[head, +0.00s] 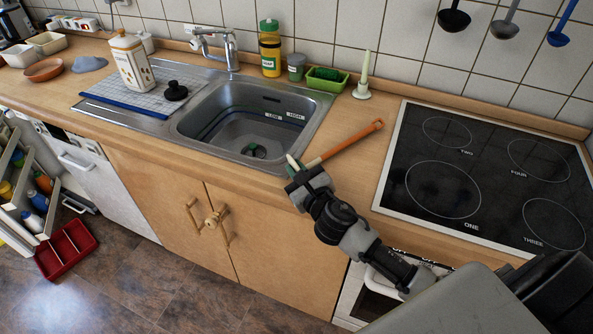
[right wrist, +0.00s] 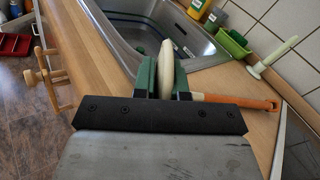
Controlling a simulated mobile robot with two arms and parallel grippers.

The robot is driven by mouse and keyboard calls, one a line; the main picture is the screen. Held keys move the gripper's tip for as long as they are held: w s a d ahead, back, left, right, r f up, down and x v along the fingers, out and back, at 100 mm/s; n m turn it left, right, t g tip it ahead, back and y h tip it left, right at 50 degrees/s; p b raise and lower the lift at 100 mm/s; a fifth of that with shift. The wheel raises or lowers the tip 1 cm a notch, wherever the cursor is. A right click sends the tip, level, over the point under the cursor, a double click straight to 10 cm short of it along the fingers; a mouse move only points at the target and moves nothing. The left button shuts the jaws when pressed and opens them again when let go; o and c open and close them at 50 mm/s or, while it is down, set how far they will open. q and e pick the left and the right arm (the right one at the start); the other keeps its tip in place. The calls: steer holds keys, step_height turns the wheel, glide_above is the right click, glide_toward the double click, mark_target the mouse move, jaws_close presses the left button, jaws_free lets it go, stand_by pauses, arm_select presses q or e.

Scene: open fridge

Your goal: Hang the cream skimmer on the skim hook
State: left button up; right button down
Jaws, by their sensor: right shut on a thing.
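My right gripper (head: 296,172) is over the counter's front edge, just right of the sink. In the right wrist view, its green fingers (right wrist: 164,78) are shut on a cream, rounded part of what looks like the cream skimmer (right wrist: 166,58). A cream and orange handle (head: 350,142) reaches from the gripper to the right, over the counter; it also shows in the right wrist view (right wrist: 240,102). I cannot tell whether it touches the counter. The gripper hides where head and handle meet. The skim hook cannot be made out. My left gripper is not in view.
A black ladle (head: 454,20), a grey ladle (head: 505,28) and a blue ladle (head: 560,38) hang on the tiled wall above the hob (head: 490,185). The counter between sink and hob is otherwise clear.

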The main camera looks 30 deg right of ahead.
steer(key=c, duration=1.6)
jaws_free()
steer(key=shift+f, duration=0.1)
steer(key=o, duration=0.4)
steer(key=shift+o, duration=0.2)
